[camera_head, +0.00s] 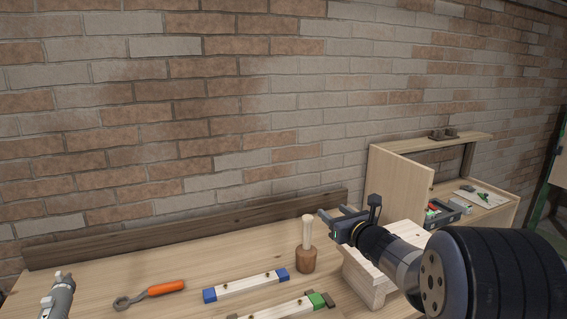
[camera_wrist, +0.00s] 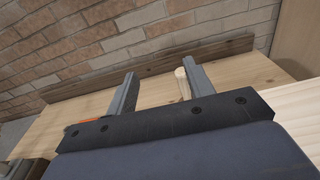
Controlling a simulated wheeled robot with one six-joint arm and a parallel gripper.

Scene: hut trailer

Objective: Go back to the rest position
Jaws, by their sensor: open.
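My gripper (camera_head: 338,218) is open and empty, held above the right part of the wooden workbench (camera_head: 150,262). Its two fingers stand apart in the wrist view (camera_wrist: 158,88), pointing toward the bench and the wall. A wooden mallet (camera_head: 307,246) stands head down on the bench, just left of and below my gripper in the head view. Its handle shows beside the right finger in the wrist view (camera_wrist: 182,83).
A pale wooden block stand (camera_head: 362,277) is below my arm. Bars with blue ends (camera_head: 246,286) and green ends (camera_head: 285,308), an orange-handled wrench (camera_head: 150,293) and a grey tool (camera_head: 58,298) lie on the bench. A cabinet (camera_head: 400,183) stands right. A brick wall (camera_head: 180,120) rises behind.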

